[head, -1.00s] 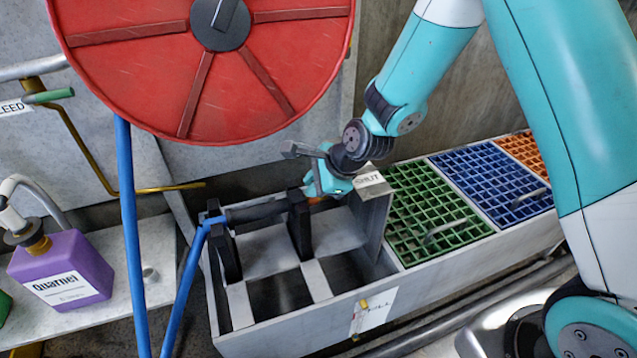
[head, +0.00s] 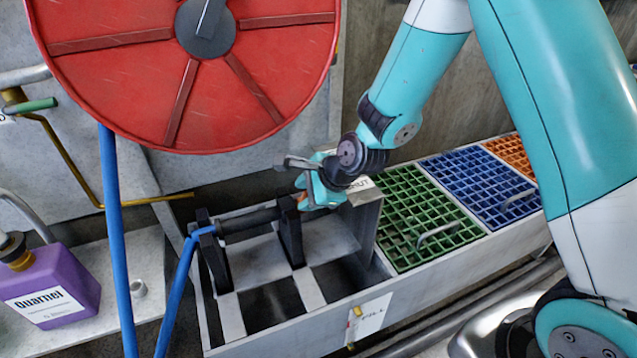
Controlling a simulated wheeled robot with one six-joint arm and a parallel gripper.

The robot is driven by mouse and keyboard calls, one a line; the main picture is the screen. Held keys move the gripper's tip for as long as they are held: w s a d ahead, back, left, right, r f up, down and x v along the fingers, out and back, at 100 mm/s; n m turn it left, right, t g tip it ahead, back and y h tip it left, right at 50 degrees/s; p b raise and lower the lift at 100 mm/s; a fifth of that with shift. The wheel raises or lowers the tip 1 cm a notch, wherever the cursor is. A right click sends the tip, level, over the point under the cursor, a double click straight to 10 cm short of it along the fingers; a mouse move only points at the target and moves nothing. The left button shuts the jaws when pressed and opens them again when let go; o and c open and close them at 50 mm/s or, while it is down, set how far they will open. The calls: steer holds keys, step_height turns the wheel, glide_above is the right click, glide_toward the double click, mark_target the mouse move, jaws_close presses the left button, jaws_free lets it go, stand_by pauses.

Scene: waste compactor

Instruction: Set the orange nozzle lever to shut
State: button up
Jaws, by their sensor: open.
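My gripper (head: 304,202) is at the right end of the dark nozzle (head: 250,220), which lies across two black upright holders (head: 291,232). Its teal fingers are close to the nozzle's end and hide most of the orange lever; only a small orange-brown bit shows by the fingertips. I cannot tell whether the fingers touch the lever. The label reading SHUT (head: 362,186) is just right of the gripper, partly covered by it. A blue hose (head: 178,290) joins the nozzle's left end.
A large red reel (head: 190,70) hangs above left. A purple bottle (head: 50,285) stands on a ledge at left. Green (head: 420,215), blue (head: 478,182) and orange (head: 515,152) grates lie right of the nozzle's trough (head: 270,346).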

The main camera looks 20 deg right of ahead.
steer(key=p+v, duration=0.3)
steer(key=v, duration=1.4)
steer(key=shift+s, duration=0.15)
